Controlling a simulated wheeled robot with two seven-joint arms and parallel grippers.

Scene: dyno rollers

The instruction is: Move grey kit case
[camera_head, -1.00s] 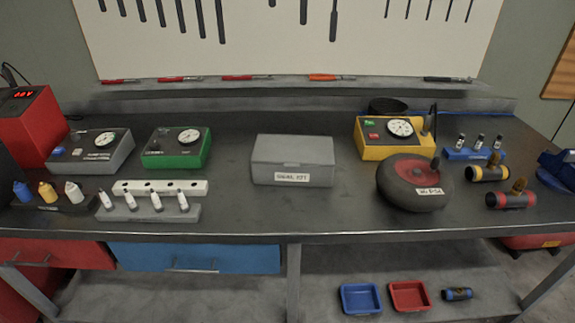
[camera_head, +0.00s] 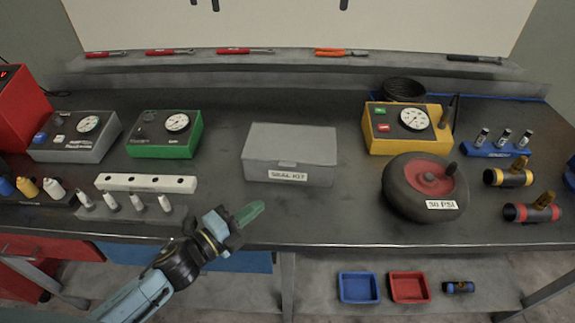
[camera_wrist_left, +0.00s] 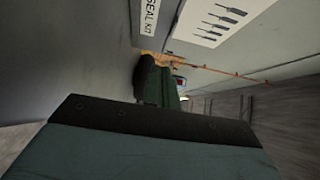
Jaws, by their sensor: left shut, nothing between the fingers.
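The grey kit case (camera_head: 291,152) is a closed, lidded box with a white label on its front. It stands on the middle of the dark workbench in the head view. My left gripper (camera_head: 250,213) has green fingers and is shut and empty. It is in front of the case, to its lower left, near the bench's front edge and apart from the case. In the left wrist view, the case's labelled front (camera_wrist_left: 150,17) shows at the top, beside the dark green fingers (camera_wrist_left: 150,80). My right gripper is not in view.
A green gauge box (camera_head: 165,135) and a white holed block (camera_head: 146,182) stand left of the case. A yellow gauge box (camera_head: 407,128) and a wheel (camera_head: 426,187) stand close on its right. Bare bench lies in front of and behind the case.

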